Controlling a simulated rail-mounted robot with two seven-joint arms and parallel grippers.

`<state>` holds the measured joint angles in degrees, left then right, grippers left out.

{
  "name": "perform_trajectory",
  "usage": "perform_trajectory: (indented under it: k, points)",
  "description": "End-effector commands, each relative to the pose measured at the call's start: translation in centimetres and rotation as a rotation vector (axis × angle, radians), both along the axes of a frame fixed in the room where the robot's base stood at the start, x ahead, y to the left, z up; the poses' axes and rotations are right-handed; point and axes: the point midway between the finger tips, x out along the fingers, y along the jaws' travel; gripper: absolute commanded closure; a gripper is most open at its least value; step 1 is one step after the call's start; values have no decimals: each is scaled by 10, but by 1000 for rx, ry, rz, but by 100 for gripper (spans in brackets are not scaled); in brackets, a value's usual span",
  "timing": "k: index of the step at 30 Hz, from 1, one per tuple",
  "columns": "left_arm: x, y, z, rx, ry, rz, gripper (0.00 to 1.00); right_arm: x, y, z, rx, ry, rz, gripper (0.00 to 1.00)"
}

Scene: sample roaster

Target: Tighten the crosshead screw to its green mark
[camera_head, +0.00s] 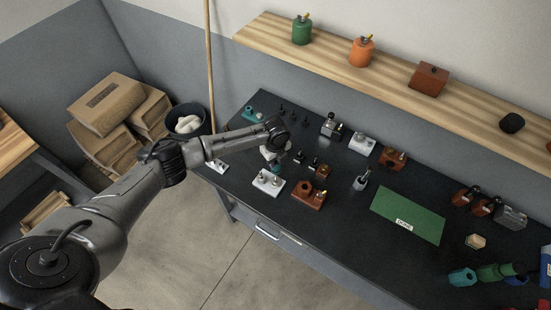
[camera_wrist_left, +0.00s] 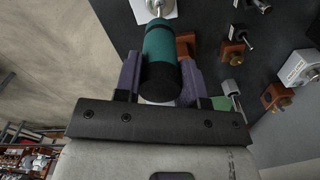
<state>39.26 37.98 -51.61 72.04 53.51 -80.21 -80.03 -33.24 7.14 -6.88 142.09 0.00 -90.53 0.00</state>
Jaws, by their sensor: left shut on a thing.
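My left gripper (camera_wrist_left: 160,75) is shut on a screwdriver (camera_wrist_left: 162,52) with a teal handle and a black end cap, held between its purple-grey fingers. The screwdriver's thin shaft points away from the gripper to a white block (camera_wrist_left: 140,9) at the top of the left wrist view. In the head view the left gripper (camera_head: 275,162) is over the front left of the dark bench, just above a white block (camera_head: 267,183) with small upright metal parts. The crosshead screw and its green mark are too small or hidden to make out. My right gripper is not in view.
An orange-brown block (camera_head: 309,195) stands right of the white block. Several small blocks and fittings stand behind. A green mat (camera_head: 408,214) lies to the right. A wooden shelf (camera_head: 400,88) with canisters runs above the bench's back.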

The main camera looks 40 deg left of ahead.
Motion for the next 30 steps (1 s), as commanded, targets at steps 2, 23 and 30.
perform_trajectory:
  k: [2,23,30]
  points:
    - [0,0,8,0,-1,0,100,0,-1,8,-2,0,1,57]
    - [0,0,30,0,-1,0,100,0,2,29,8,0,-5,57]
    - [0,0,57,0,-1,0,100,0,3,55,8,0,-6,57]
